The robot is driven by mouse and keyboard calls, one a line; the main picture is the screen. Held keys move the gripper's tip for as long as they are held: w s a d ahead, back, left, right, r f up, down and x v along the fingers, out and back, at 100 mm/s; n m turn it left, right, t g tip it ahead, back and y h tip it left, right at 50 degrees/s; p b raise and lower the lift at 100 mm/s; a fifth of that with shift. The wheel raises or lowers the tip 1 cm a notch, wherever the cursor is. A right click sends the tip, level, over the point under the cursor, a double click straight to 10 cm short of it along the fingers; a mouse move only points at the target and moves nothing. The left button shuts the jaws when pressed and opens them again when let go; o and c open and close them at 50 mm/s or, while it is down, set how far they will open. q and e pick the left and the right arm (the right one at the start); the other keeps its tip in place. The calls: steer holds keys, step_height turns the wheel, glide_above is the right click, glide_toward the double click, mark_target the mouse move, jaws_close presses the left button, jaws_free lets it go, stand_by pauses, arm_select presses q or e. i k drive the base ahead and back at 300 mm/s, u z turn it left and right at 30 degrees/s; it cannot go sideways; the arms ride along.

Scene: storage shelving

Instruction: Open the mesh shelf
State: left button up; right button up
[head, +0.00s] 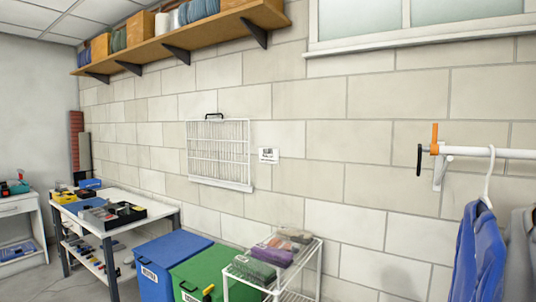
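The mesh shelf (219,153) is a white wire rack lying upright and flat against the block wall, near the middle of the head view. A black handle (214,116) sits at its top edge. A thicker white bar (221,184) runs along its bottom. Neither of my grippers shows in the head view.
A blue bin (172,265) and a green bin (212,273) stand below the mesh shelf. A white wire rack with folded cloths (272,254) is beside them. A workbench (120,222) is at left, a clothes rail (500,153) at right, a wooden shelf (200,36) above.

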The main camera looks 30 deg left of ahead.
mark_target(249, 122)
steer(key=z, duration=0.4)
steer(key=k, duration=0.25)
steer(key=u, duration=1.3)
steer(key=i, duration=1.3)
steer(key=u, duration=0.1)
